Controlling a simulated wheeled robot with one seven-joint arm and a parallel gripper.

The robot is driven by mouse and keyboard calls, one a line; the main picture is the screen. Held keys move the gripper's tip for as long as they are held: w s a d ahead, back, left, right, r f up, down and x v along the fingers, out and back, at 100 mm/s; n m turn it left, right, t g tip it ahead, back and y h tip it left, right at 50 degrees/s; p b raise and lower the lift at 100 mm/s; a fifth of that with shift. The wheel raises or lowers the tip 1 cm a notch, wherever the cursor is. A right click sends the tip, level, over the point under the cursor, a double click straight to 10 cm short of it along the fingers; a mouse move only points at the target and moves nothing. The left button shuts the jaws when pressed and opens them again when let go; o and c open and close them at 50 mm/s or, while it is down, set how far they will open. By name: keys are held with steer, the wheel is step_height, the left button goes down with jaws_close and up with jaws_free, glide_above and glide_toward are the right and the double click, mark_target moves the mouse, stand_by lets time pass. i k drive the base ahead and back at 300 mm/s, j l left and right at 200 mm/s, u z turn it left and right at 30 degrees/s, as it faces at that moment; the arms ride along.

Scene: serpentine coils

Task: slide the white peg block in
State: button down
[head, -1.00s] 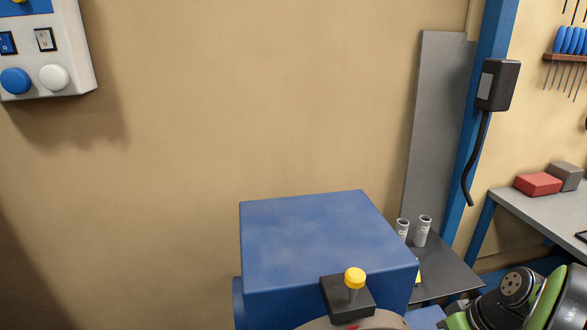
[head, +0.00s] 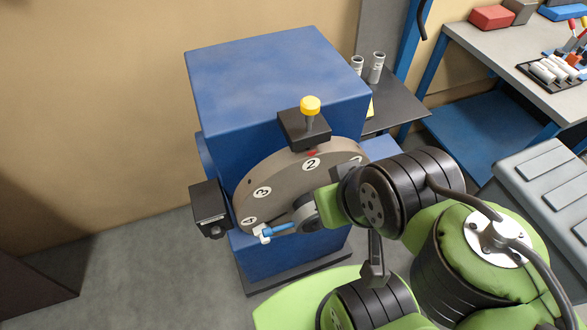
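A small white block (head: 262,234) shows at the lower left of a grey numbered disc (head: 285,175) on the front of a blue machine (head: 260,75). A short blue bar (head: 284,229) meets the white block on its right side. I cannot tell whether the block sits in a slot or in front of the disc. My arm reaches in from the right, and its end, my gripper (head: 300,215), is in front of the disc, near the blue bar. Its fingers are mostly hidden, so their opening does not show.
A black block with a yellow knob (head: 310,106) sits above the disc, by number 2. A black box (head: 210,208) juts out at the disc's left. A dark side table (head: 395,105) with cylinders stands behind right; a grey case (head: 550,190) is far right.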

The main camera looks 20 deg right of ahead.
mark_target(257, 230)
steer(key=z, duration=0.7)
steer(key=k+j+u, duration=0.15)
steer(key=u, duration=0.25)
steer(key=k+j+u, duration=0.2)
steer(key=u, duration=0.15)
